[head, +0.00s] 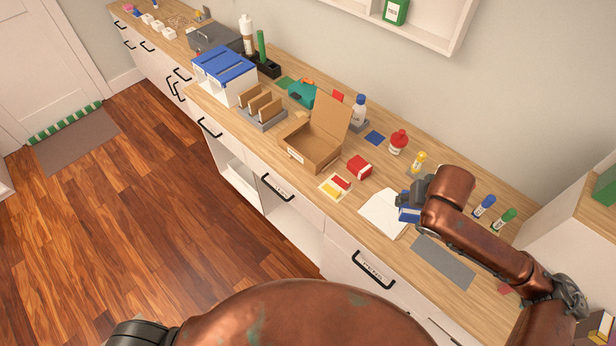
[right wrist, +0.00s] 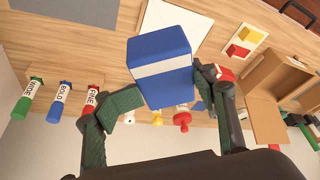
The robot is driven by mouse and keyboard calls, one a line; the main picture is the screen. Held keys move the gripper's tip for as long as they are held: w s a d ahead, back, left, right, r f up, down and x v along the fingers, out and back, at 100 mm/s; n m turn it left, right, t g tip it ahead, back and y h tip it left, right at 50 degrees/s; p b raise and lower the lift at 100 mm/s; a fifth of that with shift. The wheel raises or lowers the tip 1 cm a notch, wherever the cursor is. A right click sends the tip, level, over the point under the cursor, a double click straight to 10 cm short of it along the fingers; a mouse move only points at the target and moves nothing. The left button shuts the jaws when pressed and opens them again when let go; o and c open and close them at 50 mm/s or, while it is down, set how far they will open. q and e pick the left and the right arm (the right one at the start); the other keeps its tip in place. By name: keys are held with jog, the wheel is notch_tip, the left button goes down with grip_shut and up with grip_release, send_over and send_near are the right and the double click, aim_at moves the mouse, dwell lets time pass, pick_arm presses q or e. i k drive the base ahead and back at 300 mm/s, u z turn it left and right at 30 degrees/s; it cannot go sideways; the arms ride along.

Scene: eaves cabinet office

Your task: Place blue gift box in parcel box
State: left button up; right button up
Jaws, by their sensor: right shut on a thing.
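The blue gift box (right wrist: 160,75) has a white band. It is held between the two fingers of my right gripper (right wrist: 166,97) in the right wrist view. In the head view the blue gift box (head: 406,213) shows partly under my right gripper (head: 412,197), over the counter by the white envelope. The parcel box (head: 316,157) is an open brown cardboard box with its lid raised, on the counter left of the gripper. It also shows at the right of the right wrist view (right wrist: 266,112). My left gripper is not in view.
A red box (head: 359,167), a card with yellow and red patches (head: 335,187) and the white envelope (head: 381,216) lie between gripper and parcel box. A grey mat (head: 443,262) lies in front, right.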

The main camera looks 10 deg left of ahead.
aim_at(306, 148)
jog(key=z, duration=0.1)
jog(key=k, duration=0.4)
jog(key=u, duration=1.1)
jog(key=i, duration=1.25)
jog(key=z, duration=0.25)
